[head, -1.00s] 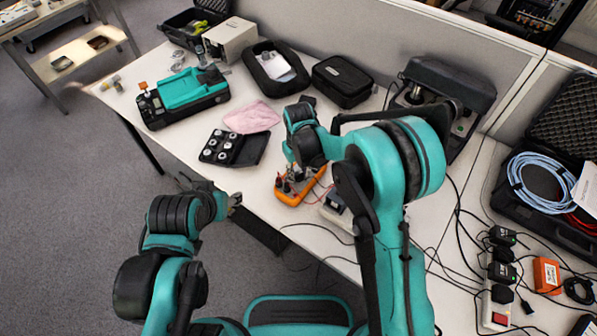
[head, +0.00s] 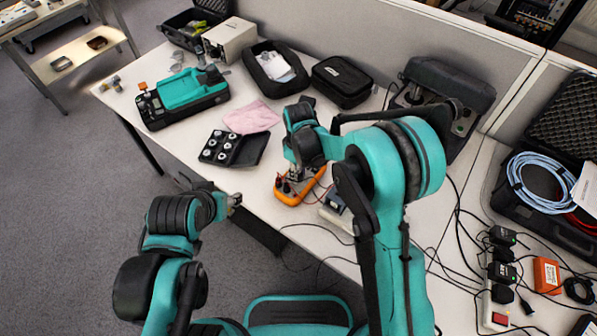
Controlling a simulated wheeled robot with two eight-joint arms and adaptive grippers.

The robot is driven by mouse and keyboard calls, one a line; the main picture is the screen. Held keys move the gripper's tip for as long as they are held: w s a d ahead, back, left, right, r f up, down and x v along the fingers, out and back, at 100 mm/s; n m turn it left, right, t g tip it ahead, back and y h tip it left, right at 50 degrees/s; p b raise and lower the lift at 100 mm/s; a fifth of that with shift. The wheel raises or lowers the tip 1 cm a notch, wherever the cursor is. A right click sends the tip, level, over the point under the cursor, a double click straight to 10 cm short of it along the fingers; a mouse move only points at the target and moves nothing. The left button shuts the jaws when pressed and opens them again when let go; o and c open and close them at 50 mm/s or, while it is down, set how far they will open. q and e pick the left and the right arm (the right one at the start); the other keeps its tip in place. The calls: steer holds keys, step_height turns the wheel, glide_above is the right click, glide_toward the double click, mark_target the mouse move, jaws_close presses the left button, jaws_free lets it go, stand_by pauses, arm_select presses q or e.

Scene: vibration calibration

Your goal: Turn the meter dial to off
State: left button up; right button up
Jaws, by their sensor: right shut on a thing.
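The orange meter (head: 289,199) lies on the white table near its front edge, in the middle of the head view. My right gripper (head: 294,178) points down over the meter and is shut at its face, where the dial would be. The dial itself is hidden by the gripper and wrist, so its setting cannot be read. My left gripper (head: 234,200) hangs beyond the table's front edge, left of and apart from the meter. Its fingers are too small to tell open from shut.
A black case of round weights (head: 218,148) and a pink cloth (head: 252,117) lie left of the meter. A teal and black device (head: 190,95) stands further left. A black pouch (head: 342,80) and a black machine (head: 440,95) stand behind. Cables (head: 440,262) cover the right side.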

mark_target(299, 174)
steer(key=o, duration=1.2)
steer(key=shift+c, duration=0.2)
steer(key=shift+r, duration=0.1)
step_height(299, 174, up, 12)
